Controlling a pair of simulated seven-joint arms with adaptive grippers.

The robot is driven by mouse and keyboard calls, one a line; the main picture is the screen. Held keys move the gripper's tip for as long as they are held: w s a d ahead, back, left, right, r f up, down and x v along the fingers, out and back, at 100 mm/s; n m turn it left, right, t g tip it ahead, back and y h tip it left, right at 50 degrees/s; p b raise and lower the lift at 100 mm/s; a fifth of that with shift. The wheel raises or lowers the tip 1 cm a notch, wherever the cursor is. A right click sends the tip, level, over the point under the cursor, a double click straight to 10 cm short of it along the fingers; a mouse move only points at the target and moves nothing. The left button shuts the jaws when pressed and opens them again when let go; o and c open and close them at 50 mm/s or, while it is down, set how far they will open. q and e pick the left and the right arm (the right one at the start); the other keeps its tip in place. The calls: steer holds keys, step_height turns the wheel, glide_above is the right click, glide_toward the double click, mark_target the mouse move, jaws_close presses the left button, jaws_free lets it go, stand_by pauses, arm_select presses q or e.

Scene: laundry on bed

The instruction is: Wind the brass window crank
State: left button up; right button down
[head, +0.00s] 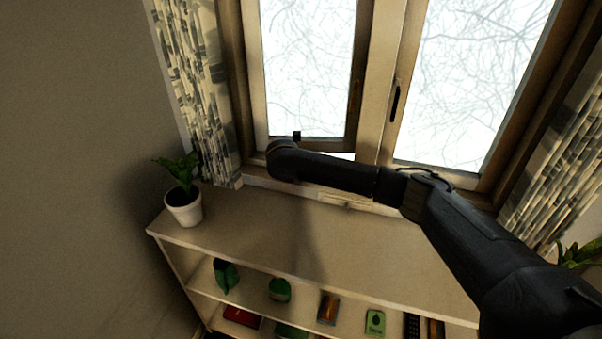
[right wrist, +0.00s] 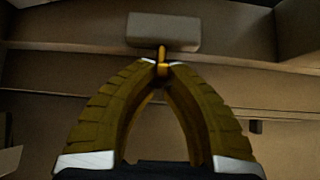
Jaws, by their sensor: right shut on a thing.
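My right gripper (right wrist: 161,66) has its two ridged yellow-brown fingers closed together at the tips around the slim brass crank (right wrist: 162,54). The crank meets a pale rectangular block (right wrist: 163,32) just beyond the fingertips. In the head view my right arm reaches from the lower right to the sill at the foot of the left window pane (head: 305,65). There the arm hides the crank and the gripper's fingers. A thin bright gap shows under the left sash, which seems slightly ajar. My left gripper is not in view.
A potted plant (head: 184,205) stands at the left end of the shelf unit (head: 250,232), whose top is otherwise largely clear. Books and green items sit on the lower shelf. Patterned curtains (head: 195,80) hang on both sides. A dark handle (head: 395,102) is on the middle frame.

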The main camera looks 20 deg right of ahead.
stand_by(0.4)
steer(key=c, duration=1.7)
jaws_free()
steer(key=v, duration=1.2)
steer(key=shift+w+a, duration=0.1)
steer(key=shift+a, duration=0.15)
